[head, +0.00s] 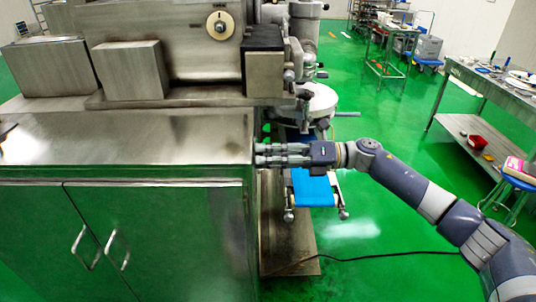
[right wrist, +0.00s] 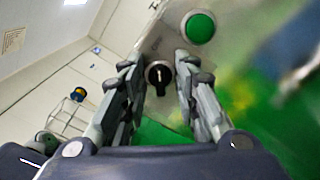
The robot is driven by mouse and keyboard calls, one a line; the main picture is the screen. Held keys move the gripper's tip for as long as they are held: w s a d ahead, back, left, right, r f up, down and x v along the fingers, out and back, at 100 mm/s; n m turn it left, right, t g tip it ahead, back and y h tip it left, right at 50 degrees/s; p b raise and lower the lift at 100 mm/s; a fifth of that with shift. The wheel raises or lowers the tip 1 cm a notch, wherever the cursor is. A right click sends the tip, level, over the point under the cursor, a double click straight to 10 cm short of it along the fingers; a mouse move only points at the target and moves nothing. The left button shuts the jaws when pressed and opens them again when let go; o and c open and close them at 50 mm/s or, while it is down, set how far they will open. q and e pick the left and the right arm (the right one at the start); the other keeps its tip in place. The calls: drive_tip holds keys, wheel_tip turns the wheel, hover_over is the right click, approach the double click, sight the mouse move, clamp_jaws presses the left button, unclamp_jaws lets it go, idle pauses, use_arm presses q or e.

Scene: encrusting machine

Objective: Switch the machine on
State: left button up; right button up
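The encrusting machine (head: 150,135) is a large steel cabinet on the left of the head view. In the right wrist view, a black rotary switch with a pale mark (right wrist: 158,74) sits on a grey panel, with a round green button (right wrist: 201,27) beyond it. My right gripper (head: 264,154) is at the machine's right side in the head view. In the right wrist view its fingers (right wrist: 158,62) are open, one on each side of the switch. I cannot tell whether they touch it. The switch is hidden in the head view. I do not make out my left gripper.
A blue conveyor belt (head: 312,187) lies just beyond my right gripper. A steel table (head: 490,85) stands at right. A black cable (head: 370,256) crosses the green floor, which is otherwise fairly clear there.

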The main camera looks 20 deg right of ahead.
clamp_jaws()
drive_tip(key=shift+m, duration=0.4)
drive_tip(key=m+p, duration=0.3)
drive_tip(key=m, duration=0.2)
drive_tip(key=m+p, duration=0.2)
drive_tip(key=m, duration=0.4)
drive_tip(key=f+m+p, duration=0.1)
drive_tip(key=m+p, duration=0.2)
drive_tip(key=m, duration=0.3)
drive_tip(key=shift+p, duration=0.35)
idle(0.3)
unclamp_jaws()
